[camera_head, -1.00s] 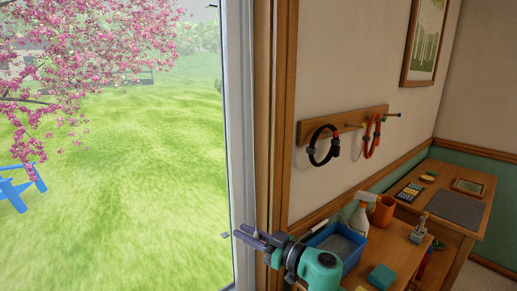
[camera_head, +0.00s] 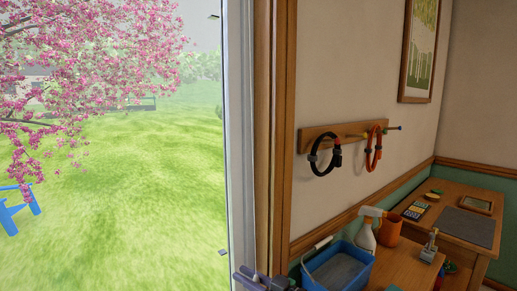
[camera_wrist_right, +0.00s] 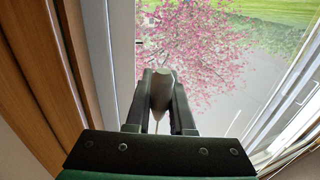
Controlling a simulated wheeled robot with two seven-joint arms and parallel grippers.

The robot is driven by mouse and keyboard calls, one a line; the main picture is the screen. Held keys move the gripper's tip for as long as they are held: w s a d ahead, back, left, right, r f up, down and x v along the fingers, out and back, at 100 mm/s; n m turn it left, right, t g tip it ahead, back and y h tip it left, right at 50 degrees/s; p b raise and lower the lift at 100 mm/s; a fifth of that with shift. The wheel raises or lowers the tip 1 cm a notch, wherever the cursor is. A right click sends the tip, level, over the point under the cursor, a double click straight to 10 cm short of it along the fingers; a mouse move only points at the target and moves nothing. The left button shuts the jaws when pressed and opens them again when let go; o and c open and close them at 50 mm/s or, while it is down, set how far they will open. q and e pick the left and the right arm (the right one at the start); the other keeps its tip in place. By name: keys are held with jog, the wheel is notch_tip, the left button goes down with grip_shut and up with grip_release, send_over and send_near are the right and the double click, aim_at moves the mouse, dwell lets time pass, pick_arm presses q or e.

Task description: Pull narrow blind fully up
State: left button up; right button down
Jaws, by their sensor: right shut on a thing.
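My right gripper (camera_head: 245,277) shows at the bottom edge of the head view, in front of the window frame's lower right side. In the right wrist view my right gripper (camera_wrist_right: 160,100) is shut on a grey, tapered cord pull (camera_wrist_right: 161,88), held between its two dark fingers. A thin cord shows at the pull, running along the line between the fingers. The narrow blind's fabric is not clearly seen in either view, so its height cannot be told. My left gripper is not in view.
The large window (camera_head: 120,160) looks onto grass and a pink tree. To its right, a wooden rack (camera_head: 335,137) with two loops hangs on the wall. Below it, a blue bin (camera_head: 338,270), a spray bottle (camera_head: 366,232) and an orange cup (camera_head: 389,231) stand on a wooden surface.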

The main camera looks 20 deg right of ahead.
notch_tip(320, 180, down, 8)
jog(key=b, duration=0.5)
jog(key=shift+r, duration=0.2)
jog(key=c, duration=0.6)
grip_release()
jog(key=shift+r, duration=0.1)
jog(key=p+v, duration=0.1)
jog(key=v, duration=0.4)
jog(key=shift+p, duration=0.3)
